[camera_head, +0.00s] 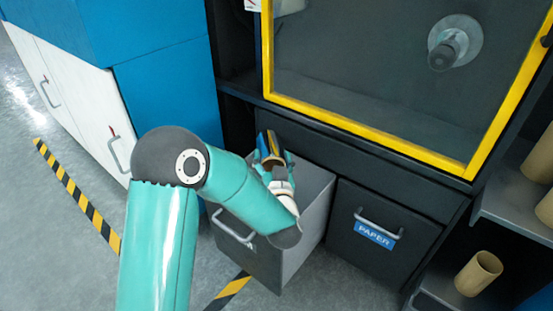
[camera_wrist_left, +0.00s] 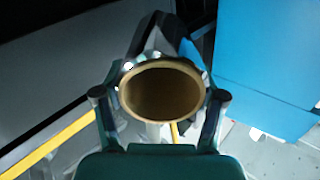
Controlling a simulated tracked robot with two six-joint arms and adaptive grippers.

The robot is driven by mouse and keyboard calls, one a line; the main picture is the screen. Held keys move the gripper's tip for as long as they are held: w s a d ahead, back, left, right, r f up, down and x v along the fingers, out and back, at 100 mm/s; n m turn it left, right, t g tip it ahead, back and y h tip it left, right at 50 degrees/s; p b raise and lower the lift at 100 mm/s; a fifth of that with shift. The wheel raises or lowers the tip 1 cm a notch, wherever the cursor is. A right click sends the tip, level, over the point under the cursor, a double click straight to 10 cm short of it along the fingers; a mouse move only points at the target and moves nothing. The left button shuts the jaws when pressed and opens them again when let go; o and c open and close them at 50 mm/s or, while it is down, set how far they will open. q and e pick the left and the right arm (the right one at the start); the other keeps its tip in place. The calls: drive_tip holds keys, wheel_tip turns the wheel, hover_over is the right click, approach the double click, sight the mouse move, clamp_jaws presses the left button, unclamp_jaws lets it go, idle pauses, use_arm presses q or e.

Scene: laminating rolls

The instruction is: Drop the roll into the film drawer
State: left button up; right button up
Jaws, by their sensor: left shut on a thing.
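The roll (camera_wrist_left: 160,92) is a brown cardboard tube. In the left wrist view I look into its open end, between the two fingers of my left gripper, which is shut on it. In the head view my left gripper (camera_head: 270,150) is above the back part of an open grey drawer (camera_head: 245,252), near the machine's front. The roll is mostly hidden there by the gripper and wrist. The drawer is pulled out, with a bar handle on its front; no label on it is readable. My arm covers part of its opening. My right gripper is not in view.
A closed drawer labelled PAPER (camera_head: 375,235) is right of the open one. Above is a yellow-framed machine window (camera_head: 370,138). Brown tubes (camera_head: 478,273) stand or lie on shelves at the right. A blue and white cabinet (camera_head: 170,85) stands at the left.

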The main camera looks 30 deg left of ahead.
use_arm(q)
drive_tip(key=o, duration=1.4)
drive_tip(key=shift+c, duration=0.2)
drive_tip(key=shift+r, duration=0.1)
wheel_tip(320, 180, up, 10)
drive_tip(key=shift+f, duration=0.1)
